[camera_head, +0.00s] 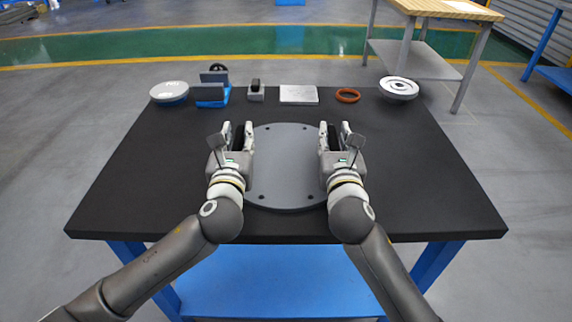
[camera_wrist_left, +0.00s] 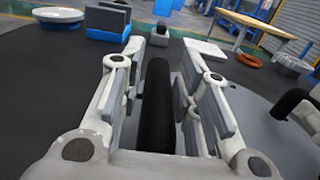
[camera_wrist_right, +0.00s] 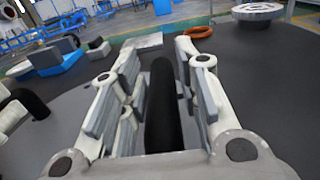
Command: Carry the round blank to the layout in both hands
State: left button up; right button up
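The round blank (camera_head: 286,165) is a flat grey disc with several small dark holes near its rim, lying on the black table top. Two black bar handles show at its left and right sides. My left gripper (camera_head: 237,129) is open at the disc's left side, with the left handle (camera_wrist_left: 158,110) between its fingers and gaps visible beside it. My right gripper (camera_head: 335,129) is open at the right side, with the right handle (camera_wrist_right: 163,110) between its fingers. The grippers hide parts of the disc's sides. I cannot identify the layout in these views.
Along the table's back edge stand a grey round part (camera_head: 169,92), a blue block (camera_head: 211,101), a small grey block (camera_head: 256,94), a silver plate (camera_head: 298,95), an orange ring (camera_head: 347,96) and a round flanged part (camera_head: 399,88). The table's front and sides are clear.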

pick_arm(q)
jog(key=shift+o, duration=0.7)
jog(key=shift+s+r, duration=0.1)
pick_arm(e)
jog(key=shift+o, duration=0.7)
jog(key=shift+s+r, duration=0.1)
pick_arm(q)
jog(key=s, duration=1)
jog(key=shift+s, duration=0.9)
pick_arm(e)
jog(key=s, duration=1.2)
